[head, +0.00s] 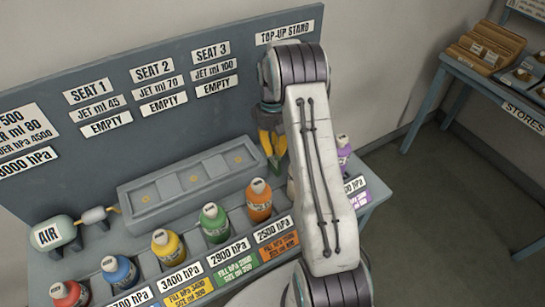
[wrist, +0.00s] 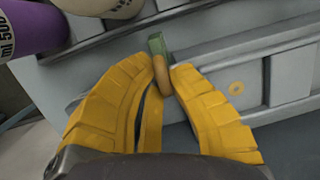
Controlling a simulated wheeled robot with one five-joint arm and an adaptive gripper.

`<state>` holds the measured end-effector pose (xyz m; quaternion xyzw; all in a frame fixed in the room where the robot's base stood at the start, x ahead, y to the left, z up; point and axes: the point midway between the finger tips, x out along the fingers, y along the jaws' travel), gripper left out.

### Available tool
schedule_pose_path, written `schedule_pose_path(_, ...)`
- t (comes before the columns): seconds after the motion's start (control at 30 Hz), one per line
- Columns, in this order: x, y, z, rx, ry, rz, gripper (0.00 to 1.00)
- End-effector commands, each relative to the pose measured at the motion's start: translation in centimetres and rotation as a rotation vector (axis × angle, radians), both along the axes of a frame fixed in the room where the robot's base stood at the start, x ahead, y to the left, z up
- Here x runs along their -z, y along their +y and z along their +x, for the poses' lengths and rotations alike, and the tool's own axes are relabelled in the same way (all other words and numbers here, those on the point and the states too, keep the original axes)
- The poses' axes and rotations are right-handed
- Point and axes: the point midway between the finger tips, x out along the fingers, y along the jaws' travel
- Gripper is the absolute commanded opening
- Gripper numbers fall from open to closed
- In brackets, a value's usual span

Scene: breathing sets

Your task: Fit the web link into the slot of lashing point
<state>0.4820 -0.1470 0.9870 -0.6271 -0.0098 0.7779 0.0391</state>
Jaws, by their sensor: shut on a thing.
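My gripper (head: 270,148) has yellow fingers and is beside the grey back panel, above the tray's right end. In the wrist view my gripper (wrist: 163,80) is shut on a small green-and-tan piece (wrist: 157,46). The piece has a green block-like end and a rounded tan part between the fingertips. Its green end also shows below the fingers in the head view (head: 274,164). Whether it is the web link I cannot tell. I cannot pick out a lashing point or its slot. The grey tray (head: 136,201) has several square recesses with small orange ring marks.
Several coloured bottles stand in a row in front of the tray, with an orange one (head: 259,203) nearest my arm. A purple bottle (head: 343,150) stands right of my arm. An air cylinder (head: 55,233) is at left. A stores table (head: 478,85) stands apart at right.

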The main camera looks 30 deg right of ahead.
Motion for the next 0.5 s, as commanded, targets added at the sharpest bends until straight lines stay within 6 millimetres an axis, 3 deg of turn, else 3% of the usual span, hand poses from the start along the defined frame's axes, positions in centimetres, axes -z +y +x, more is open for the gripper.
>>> schedule_pose_path(0.5, 4.1, 0.0, 0.0, 0.0, 0.0, 0.0, 0.0)
